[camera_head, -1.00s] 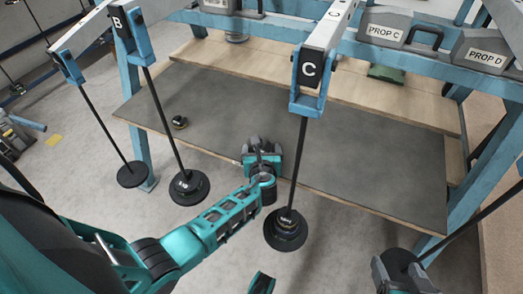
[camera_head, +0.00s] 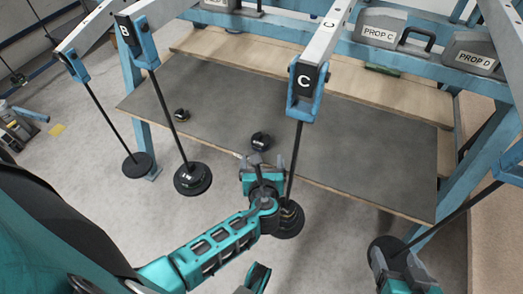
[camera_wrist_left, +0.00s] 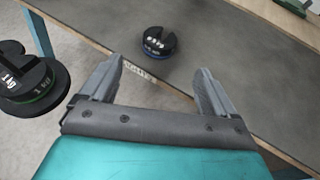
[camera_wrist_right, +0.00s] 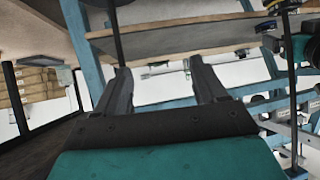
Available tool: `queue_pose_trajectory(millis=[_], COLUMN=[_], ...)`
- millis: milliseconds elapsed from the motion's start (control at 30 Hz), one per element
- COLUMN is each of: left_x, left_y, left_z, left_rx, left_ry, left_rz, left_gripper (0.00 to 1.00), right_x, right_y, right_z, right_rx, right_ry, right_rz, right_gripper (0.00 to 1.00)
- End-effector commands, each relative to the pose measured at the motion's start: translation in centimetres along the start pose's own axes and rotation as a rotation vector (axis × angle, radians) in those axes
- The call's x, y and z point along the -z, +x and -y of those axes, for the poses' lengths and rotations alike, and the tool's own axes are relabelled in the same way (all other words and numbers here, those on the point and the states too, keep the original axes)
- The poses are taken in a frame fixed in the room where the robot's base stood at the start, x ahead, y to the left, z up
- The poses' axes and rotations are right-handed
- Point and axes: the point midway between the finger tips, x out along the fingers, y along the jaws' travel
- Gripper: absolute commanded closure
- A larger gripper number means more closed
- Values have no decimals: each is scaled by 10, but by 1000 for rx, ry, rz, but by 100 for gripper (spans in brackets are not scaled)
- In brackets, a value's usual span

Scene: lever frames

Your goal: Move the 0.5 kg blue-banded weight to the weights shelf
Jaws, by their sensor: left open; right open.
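A black slotted weight (camera_head: 260,141) lies on the grey-topped shelf (camera_head: 340,150), near its front edge. The left wrist view shows the same weight (camera_wrist_left: 158,40) with a blue band around its lower edge. My left gripper (camera_head: 266,163) is open and empty, just in front of the weight and apart from it. In the left wrist view the weight lies beyond the open fingers (camera_wrist_left: 159,68). The shelf's front edge carries a small label that I cannot read. My right gripper (camera_head: 388,262) is open at lower right, with nothing between its fingers (camera_wrist_right: 160,85).
Another small weight (camera_head: 182,114) lies on the shelf's left part. Stacked weights hang on rod B (camera_head: 192,179) and rod C (camera_head: 290,222); rod C's stack is close to my left gripper. A single disc (camera_head: 137,165) hangs further left. The shelf's middle and right are bare.

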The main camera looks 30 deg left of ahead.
Motion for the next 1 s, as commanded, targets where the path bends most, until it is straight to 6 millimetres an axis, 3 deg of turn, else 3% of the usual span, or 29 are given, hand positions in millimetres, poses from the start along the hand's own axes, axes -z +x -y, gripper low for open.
queue_pose_trajectory(millis=[167, 267, 367, 500, 700, 833, 1000], left_x=[6, 18, 32, 42, 29, 14, 2], left_y=[-10, -18, -34, -64, -108, -130, -143], left_z=[-3, -8, -12, -13, -9, -6, -4], left_rx=[9, 24, 33, 11, -98, -188, -264], left_ry=[-104, -318, -667, -1272, -2039, -2395, -2616], left_rz=[-37, -111, -232, -434, -706, -851, -949], left_gripper=[10, 10, 10, 10, 10, 10, 10], right_x=[2, 2, 2, 3, 4, 4, 4], right_y=[-1, -1, -1, -1, -1, -1, -1], right_z=[0, 0, 0, 1, 2, 2, 2], right_rx=[0, -1, 0, 0, 0, 0, 0], right_ry=[0, 1, 2, 6, 10, 11, 11], right_rz=[-1, -1, -2, -3, -5, -5, -5], right_gripper=[29, 29, 29, 29, 29, 29, 29])
